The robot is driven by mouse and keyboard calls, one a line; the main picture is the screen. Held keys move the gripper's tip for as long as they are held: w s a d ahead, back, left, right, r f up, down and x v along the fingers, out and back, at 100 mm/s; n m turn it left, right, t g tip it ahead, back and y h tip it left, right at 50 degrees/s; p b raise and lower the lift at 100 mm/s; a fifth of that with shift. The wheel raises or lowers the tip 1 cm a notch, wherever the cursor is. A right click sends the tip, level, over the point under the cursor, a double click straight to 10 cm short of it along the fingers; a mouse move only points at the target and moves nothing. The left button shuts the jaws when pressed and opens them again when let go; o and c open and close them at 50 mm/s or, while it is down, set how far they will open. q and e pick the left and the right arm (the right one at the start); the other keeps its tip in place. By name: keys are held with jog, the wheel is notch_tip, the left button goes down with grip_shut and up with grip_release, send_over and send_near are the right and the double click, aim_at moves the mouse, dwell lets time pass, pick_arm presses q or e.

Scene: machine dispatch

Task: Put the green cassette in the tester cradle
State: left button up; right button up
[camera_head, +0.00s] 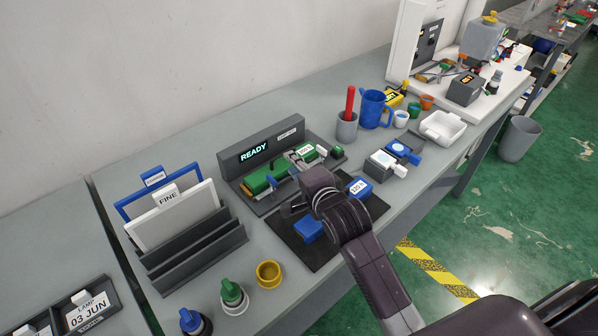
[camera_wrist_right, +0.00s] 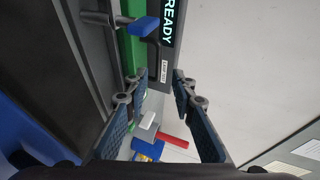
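The dark tester (camera_head: 228,165) has a lit READY display (camera_head: 254,152). A long green block (camera_head: 265,178), apparently the green cassette, lies in its cradle, with a blue-handled lever (camera_head: 271,181) beside it. The green block (camera_wrist_right: 133,50) and blue handle (camera_wrist_right: 145,27) also show in the right wrist view. My right gripper (camera_head: 290,207) is just in front of the tester, above a dark mat. In the wrist view its fingers (camera_wrist_right: 160,85) are apart with nothing between them. My left gripper is out of view.
Blue cassettes (camera_head: 308,229) and (camera_head: 359,187) sit on the dark mat (camera_head: 322,262). A rack (camera_head: 200,255) with framed panels stands left. A grey cup with a red handle (camera_head: 347,127), blue mug (camera_head: 374,108) and white tray (camera_head: 443,128) stand right.

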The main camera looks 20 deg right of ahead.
jog(key=shift+v, duration=1.75)
